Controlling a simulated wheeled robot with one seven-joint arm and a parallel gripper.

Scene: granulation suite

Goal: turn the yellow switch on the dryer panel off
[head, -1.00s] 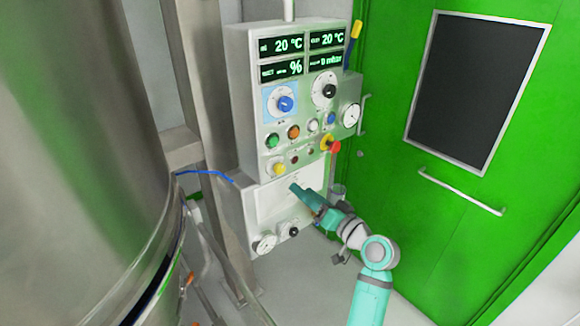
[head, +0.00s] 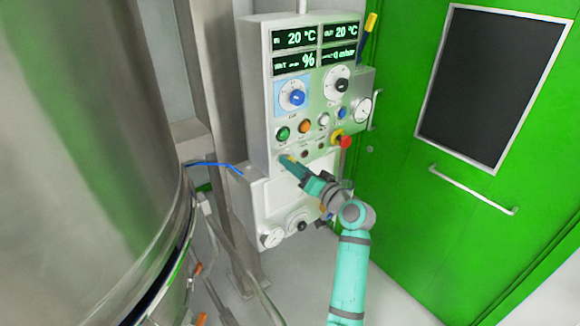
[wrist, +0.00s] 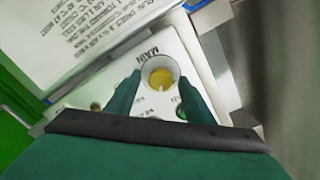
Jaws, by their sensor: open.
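The yellow switch (wrist: 161,78) is a round yellow knob in a pale ring, labelled MAIN, in the wrist view. In the head view the tip of my gripper (head: 287,160) is at the lower left of the dryer panel (head: 262,100) and hides most of this switch. In the wrist view my gripper (wrist: 158,94) is open, with one teal finger on each side of the switch. I cannot tell whether the fingers touch it. The knob has a small pale mark near its lower edge.
Green (head: 283,133) and orange (head: 305,126) buttons sit just above the switch. A red emergency knob (head: 345,142) is to the right. A large steel vessel (head: 80,150) fills the left, with a blue cable (head: 212,165) beside it. A green door (head: 400,200) stands at right.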

